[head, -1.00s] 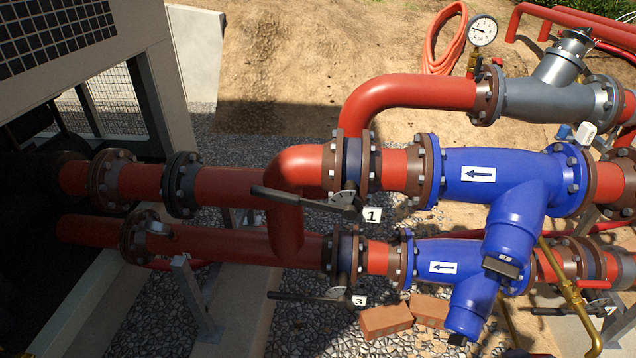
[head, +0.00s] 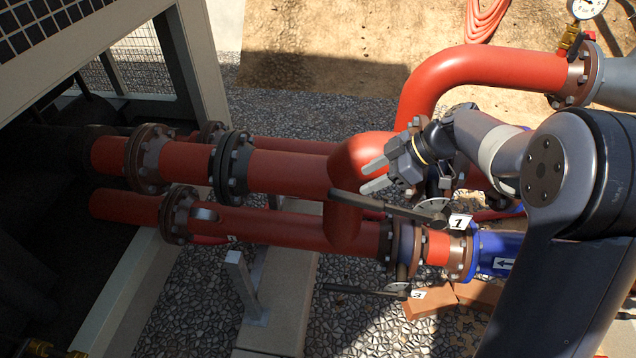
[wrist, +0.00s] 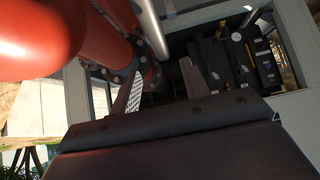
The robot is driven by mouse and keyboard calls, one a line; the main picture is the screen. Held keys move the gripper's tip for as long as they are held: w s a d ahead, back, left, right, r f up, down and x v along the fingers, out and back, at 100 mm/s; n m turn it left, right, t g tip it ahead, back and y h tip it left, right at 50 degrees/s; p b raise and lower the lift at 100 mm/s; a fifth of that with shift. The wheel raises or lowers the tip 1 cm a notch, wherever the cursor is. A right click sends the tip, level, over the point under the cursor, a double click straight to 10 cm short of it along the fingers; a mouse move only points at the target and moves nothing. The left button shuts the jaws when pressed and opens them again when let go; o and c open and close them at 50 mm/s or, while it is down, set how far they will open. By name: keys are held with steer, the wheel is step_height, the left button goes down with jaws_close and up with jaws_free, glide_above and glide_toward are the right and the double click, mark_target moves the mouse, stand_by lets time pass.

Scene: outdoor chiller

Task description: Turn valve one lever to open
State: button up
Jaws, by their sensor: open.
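The valve one lever (head: 385,209) is a dark bar beside the white tag marked 1 (head: 460,222). It runs left from the valve, across the front of the red vertical pipe. My gripper (head: 365,177) is open and empty, its two grey fingers pointing left, just above the lever in the head view. I cannot tell its exact height over the lever. My arm hides much of the valve body. In the wrist view the two fingers (wrist: 163,82) stand apart with nothing between them. A pale grey bar (wrist: 150,27) there cannot be identified for certain.
The lower lever (head: 362,290), by tag 3 (head: 418,293), lies below. Large red pipes (head: 290,170) with bolted flanges run close around my gripper. The chiller frame (head: 205,70) stands at left. Bricks (head: 432,303) lie on the gravel.

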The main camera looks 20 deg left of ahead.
mark_target(343, 192)
steer(key=p+x, duration=0.2)
steer(key=x, duration=0.8)
steer(key=shift+s+f+p, duration=0.1)
steer(key=shift+f+p, duration=0.15)
steer(key=shift+p, duration=0.05)
steer(key=shift+c, duration=0.4)
jaws_close()
stand_by(0.6)
